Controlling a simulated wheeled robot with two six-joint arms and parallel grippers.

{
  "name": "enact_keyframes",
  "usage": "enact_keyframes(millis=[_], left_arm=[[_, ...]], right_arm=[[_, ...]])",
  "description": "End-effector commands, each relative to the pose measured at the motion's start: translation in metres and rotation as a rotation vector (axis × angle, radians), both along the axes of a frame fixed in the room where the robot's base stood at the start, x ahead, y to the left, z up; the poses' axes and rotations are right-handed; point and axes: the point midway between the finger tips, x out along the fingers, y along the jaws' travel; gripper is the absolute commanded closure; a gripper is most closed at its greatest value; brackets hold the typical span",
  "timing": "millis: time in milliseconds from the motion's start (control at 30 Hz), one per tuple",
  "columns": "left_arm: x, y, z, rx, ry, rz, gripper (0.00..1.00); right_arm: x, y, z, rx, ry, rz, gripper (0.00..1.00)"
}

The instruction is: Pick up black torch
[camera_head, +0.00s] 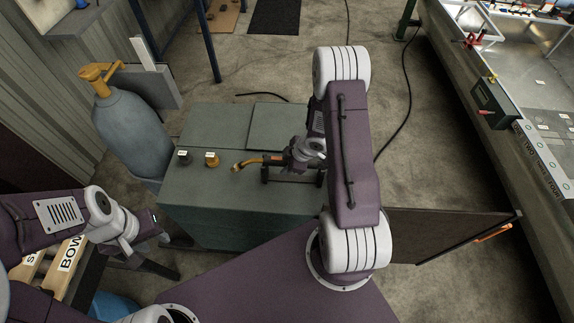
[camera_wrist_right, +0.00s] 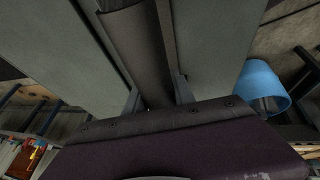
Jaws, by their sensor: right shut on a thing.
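The torch (camera_head: 250,162) shows a curved brass-coloured neck that points left over the green cabinet. Its dark handle runs back into my right gripper (camera_head: 276,168). In the right wrist view the dark handle (camera_wrist_right: 138,45) lies between the two fingers of that gripper (camera_wrist_right: 158,98), which is shut on it. Part of the handle is hidden by the gripper. In the head view I cannot tell whether the torch touches the cabinet top. My left gripper (camera_head: 165,255) is at the lower left, apart from the torch, with its fingers spread and empty.
The green cabinet (camera_head: 215,120) stands under the torch, with a black labelled knob (camera_head: 184,157) and a brass labelled one (camera_head: 211,159) on top. A grey gas cylinder (camera_head: 133,130) stands at its left. A blue bucket (camera_wrist_right: 262,85) shows in the right wrist view. A long bench (camera_head: 510,150) runs along the right.

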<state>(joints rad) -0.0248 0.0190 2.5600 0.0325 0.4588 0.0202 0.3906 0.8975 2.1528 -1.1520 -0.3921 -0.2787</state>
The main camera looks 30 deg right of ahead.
Motion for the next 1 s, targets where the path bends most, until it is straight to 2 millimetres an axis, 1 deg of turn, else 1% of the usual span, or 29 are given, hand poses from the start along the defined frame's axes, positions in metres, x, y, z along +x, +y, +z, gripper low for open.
enact_keyframes(millis=[33, 67, 167, 200, 267, 300, 367, 400, 500, 600, 700, 800, 900, 1000], left_arm=[[0.0, 0.0, 0.007, 0.0, 0.0, 0.0, 0.64], [0.0, 0.0, 0.009, 0.0, 0.0, 0.0, 0.64], [0.0, 0.0, 0.026, 0.0, 0.0, 0.0, 0.64], [0.0, 0.0, 0.036, 0.0, 0.0, 0.0, 0.64], [0.0, 0.0, 0.052, 0.0, 0.0, 0.0, 0.64], [0.0, 0.0, 0.064, 0.0, 0.0, 0.0, 0.64], [0.0, 0.0, 0.08, 0.0, 0.0, 0.0, 0.64], [0.0, 0.0, 0.091, 0.0, 0.0, 0.0, 0.64], [0.0, 0.0, 0.115, 0.0, 0.0, 0.0, 0.64], [0.0, 0.0, 0.134, 0.0, 0.0, 0.0, 0.64], [0.0, 0.0, 0.147, 0.0, 0.0, 0.0, 0.64], [0.0, 0.0, 0.156, 0.0, 0.0, 0.0, 0.64], [0.0, 0.0, 0.16, 0.0, 0.0, 0.0, 0.64], [0.0, 0.0, 0.161, 0.0, 0.0, 0.0, 0.64]], right_arm=[[0.001, 0.0, 0.013, -0.001, -0.005, 0.002, 1.0], [0.001, 0.0, 0.02, -0.001, -0.006, 0.0, 1.0], [0.002, -0.001, 0.053, -0.003, -0.008, 0.001, 1.0], [0.002, -0.001, 0.07, -0.004, -0.007, 0.002, 1.0], [0.002, -0.001, 0.097, -0.004, -0.007, 0.002, 1.0], [0.002, -0.001, 0.116, -0.004, -0.007, 0.002, 1.0], [0.002, -0.001, 0.142, -0.003, -0.007, 0.002, 1.0], [0.002, -0.001, 0.158, -0.004, -0.007, 0.002, 1.0], [0.001, -0.001, 0.194, -0.003, -0.006, 0.003, 1.0], [0.001, -0.001, 0.224, -0.003, -0.004, 0.002, 1.0], [0.001, -0.001, 0.245, -0.003, -0.004, 0.001, 1.0], [0.001, 0.0, 0.26, -0.002, -0.003, 0.001, 1.0], [0.001, 0.0, 0.268, 0.0, -0.002, 0.0, 1.0], [0.001, 0.0, 0.27, -0.001, -0.002, 0.0, 1.0]])
